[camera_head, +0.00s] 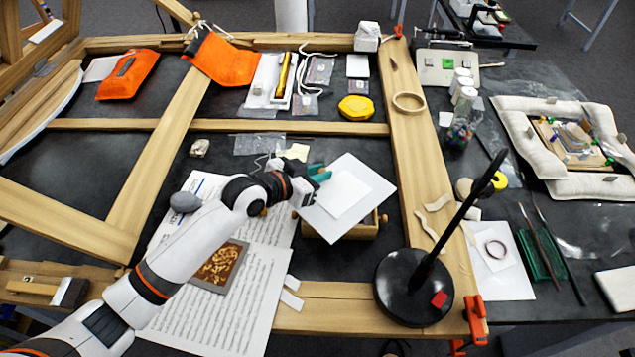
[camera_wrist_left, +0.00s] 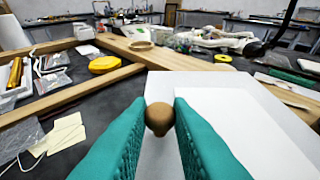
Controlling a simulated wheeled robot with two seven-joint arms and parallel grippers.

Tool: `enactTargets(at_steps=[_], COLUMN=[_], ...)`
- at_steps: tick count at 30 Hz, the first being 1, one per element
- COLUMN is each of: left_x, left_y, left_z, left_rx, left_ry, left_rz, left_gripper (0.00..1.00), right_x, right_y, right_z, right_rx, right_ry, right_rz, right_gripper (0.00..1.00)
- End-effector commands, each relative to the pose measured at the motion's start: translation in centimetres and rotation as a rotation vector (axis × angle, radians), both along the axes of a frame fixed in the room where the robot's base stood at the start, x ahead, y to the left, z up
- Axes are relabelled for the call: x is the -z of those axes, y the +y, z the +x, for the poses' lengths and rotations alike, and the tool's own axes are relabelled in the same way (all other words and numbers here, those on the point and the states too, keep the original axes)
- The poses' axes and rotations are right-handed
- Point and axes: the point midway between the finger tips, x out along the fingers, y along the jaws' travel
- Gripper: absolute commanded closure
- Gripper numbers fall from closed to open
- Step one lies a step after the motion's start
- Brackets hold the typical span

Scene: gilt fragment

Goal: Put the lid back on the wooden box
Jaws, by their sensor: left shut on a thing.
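The lid (camera_head: 375,190) is a white square panel with a smaller, brighter square on it. It is tilted above the wooden box (camera_head: 343,231), hiding most of the box; a front strip and side knobs show. My left gripper (camera_head: 318,174), with teal fingers, is at the lid's upper-left side. In the left wrist view its fingers (camera_wrist_left: 158,125) are shut on a round brown knob (camera_wrist_left: 158,118), with the white lid (camera_wrist_left: 255,125) behind and to the right. How the knob joins the lid is hidden. My right gripper is not in view.
A black round lamp base (camera_head: 413,287) with a slanting pole stands close to the right of the box. Wooden frame bars (camera_head: 410,150) surround the dark tabletop. Printed sheets (camera_head: 215,310) and a gilt-patterned piece (camera_head: 219,267) lie under my left arm.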

Motion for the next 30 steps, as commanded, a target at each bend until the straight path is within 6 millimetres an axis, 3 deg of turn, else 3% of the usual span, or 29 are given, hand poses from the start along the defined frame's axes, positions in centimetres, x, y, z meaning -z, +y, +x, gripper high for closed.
enactTargets(at_steps=[7,27,28,30], left_x=[3.3,4.8,4.6,4.6], left_y=[0.0,0.0,0.0,0.0], left_z=[0.0,0.0,0.0,0.0], left_rx=[0.0,0.0,0.0,0.0], left_ry=[0.002,0.001,0.001,0.001], left_rz=[0.001,0.0,0.001,0.0], left_gripper=[1.0,1.0,0.77,0.65], right_x=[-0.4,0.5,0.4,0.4], right_y=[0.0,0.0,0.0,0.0], right_z=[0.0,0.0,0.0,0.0], right_rx=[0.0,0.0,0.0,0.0], right_ry=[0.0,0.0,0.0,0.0], right_rz=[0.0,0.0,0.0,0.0], right_gripper=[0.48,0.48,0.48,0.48])
